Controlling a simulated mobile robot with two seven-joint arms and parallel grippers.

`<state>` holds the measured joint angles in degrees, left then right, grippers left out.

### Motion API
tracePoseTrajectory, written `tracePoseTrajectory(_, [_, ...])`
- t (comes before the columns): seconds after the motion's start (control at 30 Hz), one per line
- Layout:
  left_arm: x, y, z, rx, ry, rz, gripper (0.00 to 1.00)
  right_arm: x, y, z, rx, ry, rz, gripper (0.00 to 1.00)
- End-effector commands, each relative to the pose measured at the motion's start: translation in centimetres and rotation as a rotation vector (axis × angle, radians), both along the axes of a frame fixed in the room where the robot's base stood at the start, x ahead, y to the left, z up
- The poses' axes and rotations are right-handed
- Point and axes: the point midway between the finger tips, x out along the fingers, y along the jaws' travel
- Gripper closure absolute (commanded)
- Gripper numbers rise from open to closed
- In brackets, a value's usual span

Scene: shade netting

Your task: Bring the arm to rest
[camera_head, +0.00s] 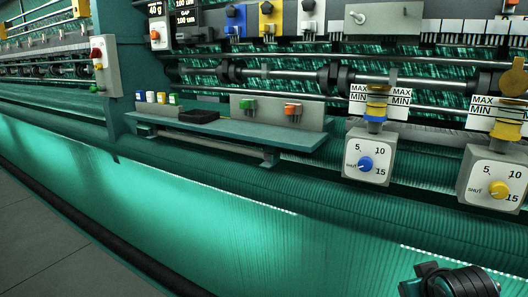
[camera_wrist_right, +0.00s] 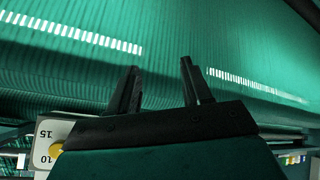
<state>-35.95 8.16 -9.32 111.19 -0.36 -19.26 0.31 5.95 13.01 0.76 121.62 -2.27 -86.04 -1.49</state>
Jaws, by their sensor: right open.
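My right gripper (camera_wrist_right: 163,88) shows in the right wrist view, its two dark fingers apart with nothing between them. Green netting lies beyond the fingertips. In the head view a dark part of my right arm (camera_head: 455,282) shows at the bottom right corner, in front of the netting. My left gripper and arm are not in the head view.
A long machine carries green netting (camera_head: 200,205) over its front. A shelf (camera_head: 225,132) juts out with small coloured items. Two dial boxes, one with a blue knob (camera_head: 365,163) and one with a yellow knob (camera_head: 498,189), hang at the right. Grey floor (camera_head: 50,255) is clear at lower left.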

Motion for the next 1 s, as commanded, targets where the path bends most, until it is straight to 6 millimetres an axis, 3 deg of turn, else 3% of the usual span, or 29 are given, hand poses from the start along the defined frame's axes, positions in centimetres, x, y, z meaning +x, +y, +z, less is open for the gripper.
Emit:
tracePoseTrajectory(0.03, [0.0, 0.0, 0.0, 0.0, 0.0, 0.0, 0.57, -2.5, 1.4, -2.3, 0.016, 0.055, 0.022, 0.51])
tracePoseTrajectory(0.2, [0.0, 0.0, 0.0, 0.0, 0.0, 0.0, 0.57, -10.2, 5.2, -7.1, 0.079, 0.204, 0.083, 0.51])
tracePoseTrajectory(0.4, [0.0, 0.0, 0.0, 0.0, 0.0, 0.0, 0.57, -18.0, 8.5, -9.7, 0.154, 0.342, 0.123, 0.51])
tracePoseTrajectory(0.57, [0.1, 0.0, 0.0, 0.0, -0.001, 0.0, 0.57, -23.2, 10.4, -10.3, 0.21, 0.433, 0.14, 0.51])
tracePoseTrajectory(1.0, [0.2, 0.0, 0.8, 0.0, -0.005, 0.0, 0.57, -17.4, 12.2, -15.9, 0.241, 0.088, 0.222, 0.51])
